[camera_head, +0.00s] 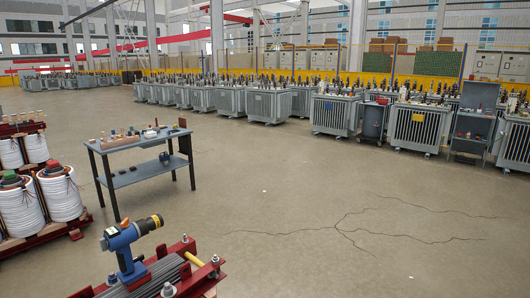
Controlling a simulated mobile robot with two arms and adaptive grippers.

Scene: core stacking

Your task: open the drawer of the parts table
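A grey table (136,176), which I take to be the parts table, stands left of the middle at some distance. It has dark legs, a top with several small parts on it, and a lower shelf. A small dark item shows by the lower shelf's right part, too small to make out. I cannot pick out a drawer front or handle from here, so I cannot tell whether a drawer is open or shut. Neither of my grippers is in view.
A blue and yellow power tool (129,243) stands on a red-framed core (203,284) at the front. White coils (60,194) on a red frame stand at the left. Grey transformers (417,127) line the back. The floor right of the table is clear, with cracks.

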